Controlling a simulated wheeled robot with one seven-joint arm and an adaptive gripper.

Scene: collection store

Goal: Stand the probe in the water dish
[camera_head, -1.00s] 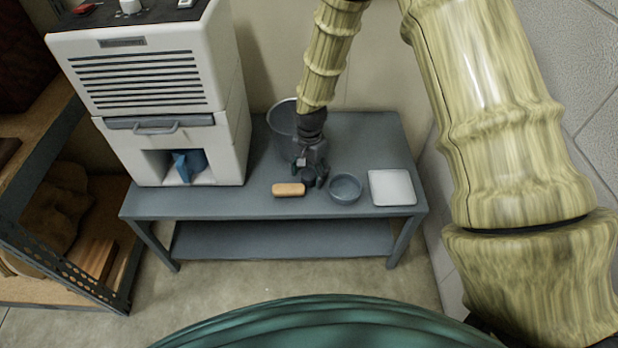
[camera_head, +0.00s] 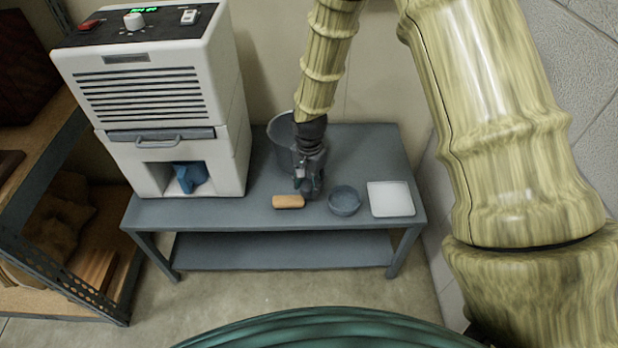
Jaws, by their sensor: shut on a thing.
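The water dish (camera_head: 344,201) is a small round blue-grey bowl on the right half of the metal bench. My gripper (camera_head: 308,190) points down just left of the dish and behind the tan block, low over the bench top. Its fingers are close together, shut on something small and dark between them. I take this to be the probe, but its shape is mostly hidden by the fingers. I cannot tell whether it touches the bench. The gripper is beside the dish, not over it.
A tan block (camera_head: 288,202) lies in front of the gripper. A white square tray (camera_head: 391,199) is right of the dish. A grey bucket (camera_head: 282,138) stands behind the gripper. A white dehumidifier (camera_head: 160,105) fills the bench's left end. The bench's back right (camera_head: 370,150) is clear.

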